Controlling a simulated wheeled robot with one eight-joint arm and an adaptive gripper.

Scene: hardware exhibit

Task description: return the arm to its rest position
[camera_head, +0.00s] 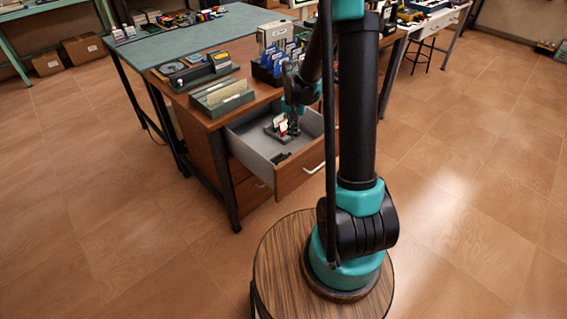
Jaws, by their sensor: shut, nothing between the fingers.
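My arm stands on a round wooden top and reaches over to an open drawer (304,165) of the wooden desk. My gripper (294,132) is small and partly dark in this view, low over the drawer near a small tray (272,131) with white and red cards (283,127). It is shut and empty. Whether its fingertips touch the cards or the tray, I cannot tell. My own arm hides part of the drawer's right side.
The desk top (168,90) holds a card box (222,97), a grey device (200,71) and a dark rack (265,72) of blue cards. A small dark item (281,158) lies in the drawer front. The floor around is clear.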

